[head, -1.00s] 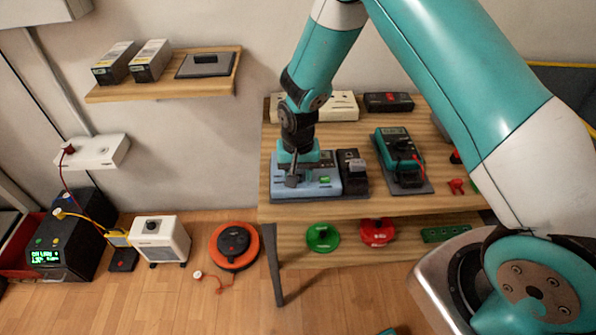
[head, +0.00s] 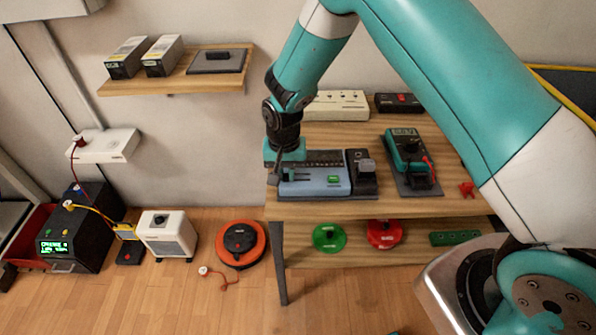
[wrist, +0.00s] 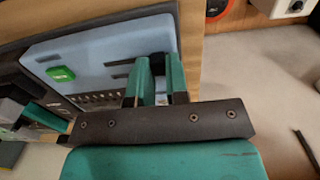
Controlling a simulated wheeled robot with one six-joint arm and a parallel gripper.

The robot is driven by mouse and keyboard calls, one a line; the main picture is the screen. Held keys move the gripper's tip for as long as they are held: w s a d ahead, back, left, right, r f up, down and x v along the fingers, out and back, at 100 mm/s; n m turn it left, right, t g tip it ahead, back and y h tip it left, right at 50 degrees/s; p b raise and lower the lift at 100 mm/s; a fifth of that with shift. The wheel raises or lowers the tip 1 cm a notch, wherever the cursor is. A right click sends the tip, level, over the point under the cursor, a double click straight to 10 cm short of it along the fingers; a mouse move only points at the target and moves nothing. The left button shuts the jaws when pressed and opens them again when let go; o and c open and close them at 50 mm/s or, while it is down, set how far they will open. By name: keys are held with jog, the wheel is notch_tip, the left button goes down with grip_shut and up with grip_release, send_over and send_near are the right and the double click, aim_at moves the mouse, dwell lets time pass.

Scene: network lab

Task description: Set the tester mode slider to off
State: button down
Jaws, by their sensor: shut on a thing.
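The tester (head: 313,183) is a pale blue-grey box with a small green display (head: 333,179), lying on the upper wooden tabletop. It also fills the upper left of the wrist view (wrist: 105,47), with slots and a row of dark holes along its edge. My gripper (head: 275,177) is low over the tester's left end in the head view. In the wrist view my two teal fingers (wrist: 159,82) are close together against the tester's face, near one end. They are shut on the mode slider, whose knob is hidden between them.
A black unit (head: 362,180) stands right of the tester, and a teal multimeter (head: 406,150) lies further right. A white strip box (head: 338,104) is behind. Green (head: 328,238) and red (head: 384,233) reels sit on the lower shelf. Floor left of the table holds an orange reel (head: 238,243).

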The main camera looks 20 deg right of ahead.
aim_at(285, 174)
jog(key=c, duration=1.1)
grip_release()
jog(key=shift+w+a, duration=0.1)
jog(key=shift+a, duration=0.2)
jog(key=shift+r, duration=0.1)
notch_tip(285, 174, up, 17)
jog(key=b, duration=0.1)
jog(key=shift+r, duration=0.15)
jog(key=shift+d, duration=0.1)
jog(key=s+r+n+y, duration=0.1)
jog(key=s+r+n, duration=0.2)
jog(key=s, duration=0.6)
jog(key=s+r+n+y, duration=0.1)
jog(key=s+r+n, duration=0.2)
jog(key=s, duration=0.6)
jog(key=s+r+n+y, duration=0.2)
jog(key=s+r+n, duration=0.1)
jog(key=s, duration=0.6)
jog(key=shift+d+r+n, duration=0.3)
jog(key=shift+r+n, duration=0.1)
jog(key=shift+n, duration=0.5)
